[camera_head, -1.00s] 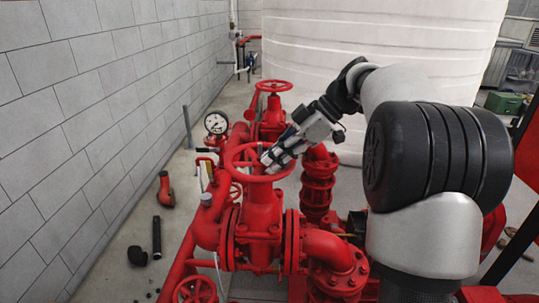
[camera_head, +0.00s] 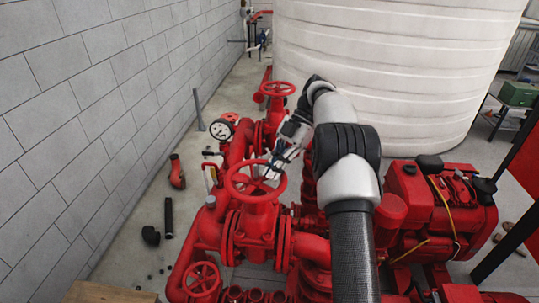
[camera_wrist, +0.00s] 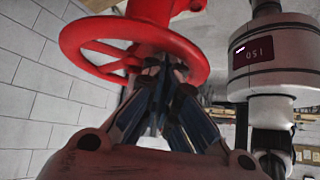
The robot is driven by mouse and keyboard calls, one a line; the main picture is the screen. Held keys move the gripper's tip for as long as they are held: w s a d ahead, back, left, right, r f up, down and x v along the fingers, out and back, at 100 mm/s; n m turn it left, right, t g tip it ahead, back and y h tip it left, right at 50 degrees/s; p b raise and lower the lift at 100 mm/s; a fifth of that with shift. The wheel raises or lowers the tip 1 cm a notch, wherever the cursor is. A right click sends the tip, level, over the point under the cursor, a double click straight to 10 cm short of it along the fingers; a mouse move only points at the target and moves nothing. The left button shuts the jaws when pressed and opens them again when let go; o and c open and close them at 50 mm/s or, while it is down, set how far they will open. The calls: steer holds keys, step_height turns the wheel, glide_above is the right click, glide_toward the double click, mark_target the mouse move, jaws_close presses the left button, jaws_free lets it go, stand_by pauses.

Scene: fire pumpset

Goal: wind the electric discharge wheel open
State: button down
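A red spoked handwheel (camera_head: 255,181) sits level on top of a red flanged valve (camera_head: 252,225) in the head view. No label shows on it. My gripper (camera_head: 270,174) reaches it from the far right side and is at its rim. In the wrist view, the wheel (camera_wrist: 95,48) fills the upper left. The dark fingers of my gripper (camera_wrist: 156,68) come together at its near rim and appear shut on it. The very fingertips are partly hidden against the rim.
A second red handwheel (camera_head: 277,89) stands behind, and a smaller one (camera_head: 201,279) is low in front. A pressure gauge (camera_head: 221,129) is close on the left. A red engine (camera_head: 438,205) is at right, a white tank (camera_head: 400,70) behind. Loose pipe pieces lie by the wall.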

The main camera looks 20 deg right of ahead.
steer(key=shift+w+r+n+g+h+p, duration=0.1)
steer(key=shift+w+n+g+h+p, duration=0.45)
steer(key=shift+p, duration=1.7)
steer(key=shift+w+r+n+g+h+p, duration=0.15)
steer(key=shift+n+g+p, duration=0.4)
steer(key=shift+n+p, duration=1.15)
steer(key=shift+w+f+m+p, duration=0.1)
steer(key=shift+m+p, duration=0.35)
steer(key=shift+p, duration=0.35)
steer(key=shift+f+p, duration=0.15)
steer(key=shift+p, duration=0.2)
steer(key=shift+f+b, duration=0.2)
steer(key=shift+b, duration=0.6)
